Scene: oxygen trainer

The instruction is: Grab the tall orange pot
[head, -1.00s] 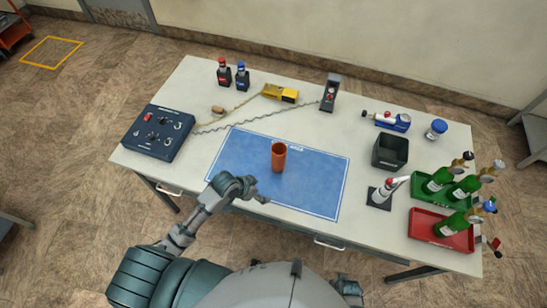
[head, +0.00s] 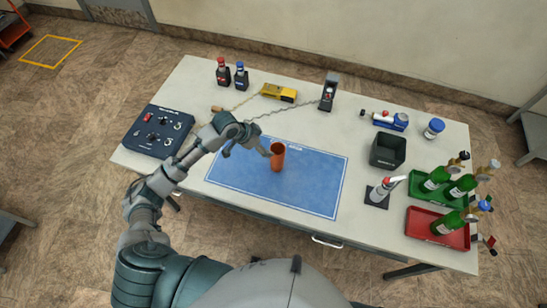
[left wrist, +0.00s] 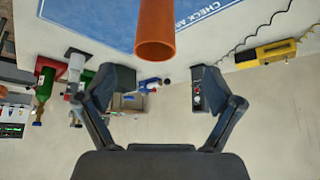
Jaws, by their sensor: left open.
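The tall orange pot (head: 278,157) stands upright on the blue mat (head: 315,185) near the middle of the table. My left gripper (head: 247,148) is open and empty, just left of the pot in the head view. In the left wrist view the pot (left wrist: 155,30) shows ahead of the open fingers (left wrist: 155,90), at the top of the picture. I cannot tell whether a finger touches it. My right gripper is not in view.
A dark bin (head: 388,151), a red tray (head: 436,238) and a green tray (head: 424,195) with bottles stand at the right. A yellow device (head: 278,92) lies at the back.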

